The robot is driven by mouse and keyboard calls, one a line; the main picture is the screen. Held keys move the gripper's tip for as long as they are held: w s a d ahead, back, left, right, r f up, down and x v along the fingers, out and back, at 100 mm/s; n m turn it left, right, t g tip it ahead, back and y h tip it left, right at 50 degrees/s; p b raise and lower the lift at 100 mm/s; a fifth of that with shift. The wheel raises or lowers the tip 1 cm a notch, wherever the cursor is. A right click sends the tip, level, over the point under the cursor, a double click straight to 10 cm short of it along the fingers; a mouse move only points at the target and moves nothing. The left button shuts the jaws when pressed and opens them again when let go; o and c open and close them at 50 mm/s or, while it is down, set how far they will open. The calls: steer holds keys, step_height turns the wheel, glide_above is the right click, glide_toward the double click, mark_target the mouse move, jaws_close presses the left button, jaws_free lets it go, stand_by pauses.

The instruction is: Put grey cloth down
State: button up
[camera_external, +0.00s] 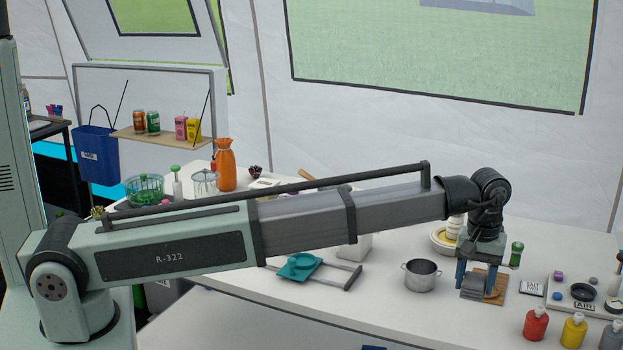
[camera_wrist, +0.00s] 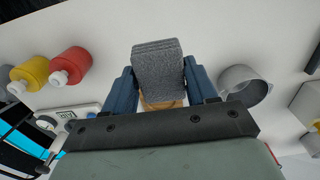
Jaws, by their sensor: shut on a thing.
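The grey cloth (camera_wrist: 158,72) is a folded, block-like piece held between the two blue fingers of my gripper (camera_wrist: 160,88) in the wrist view. In the external view my gripper (camera_external: 477,281) points down at the right part of the white table, with the grey cloth (camera_external: 472,288) between its fingers. A wooden board (camera_external: 497,287) lies on the table behind and beside the cloth. I cannot tell whether the cloth touches the board or table.
A metal pot (camera_external: 421,275) stands left of my gripper. Red (camera_external: 536,324) and yellow (camera_external: 573,331) bottles stand at the front right. A tray (camera_external: 560,302) with small items lies to the right. A green-topped shaker (camera_external: 516,254) stands behind the board. White table shows between pot and front edge.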

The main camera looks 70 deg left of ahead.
mark_target(476, 279)
steer(key=shift+f, duration=3.5)
steer(key=shift+f, duration=0.1)
steer(key=o, duration=1)
step_height(476, 279, up, 12)
steer(key=shift+r, duration=0.1)
